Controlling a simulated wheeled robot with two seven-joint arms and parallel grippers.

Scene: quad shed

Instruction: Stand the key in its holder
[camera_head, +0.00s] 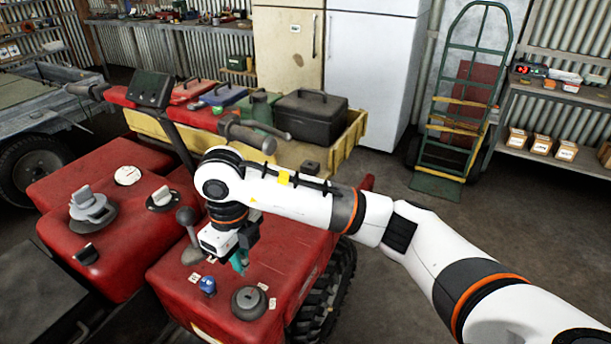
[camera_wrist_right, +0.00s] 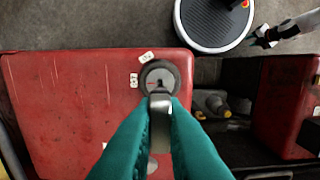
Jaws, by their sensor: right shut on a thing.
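My right gripper (camera_head: 240,262) reaches down over the front red panel of the quad; its teal fingers also show in the right wrist view (camera_wrist_right: 160,112). It is shut on the key (camera_wrist_right: 160,104), a pale metal piece mostly hidden between the fingers. The holder (camera_wrist_right: 160,78) is a round dark grey fitting with a small slot, just beyond the fingertips in the wrist view. In the head view the holder (camera_head: 249,302) sits to the lower right of the gripper. I cannot tell whether the key touches it.
A blue switch (camera_head: 207,286) stands beside the holder. A grey lever with a round knob (camera_head: 188,220) rises close left of my right gripper. More knobs (camera_head: 92,207) stand on the left red panel. A handlebar (camera_head: 250,136) and cargo bed (camera_head: 350,140) lie behind my arm.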

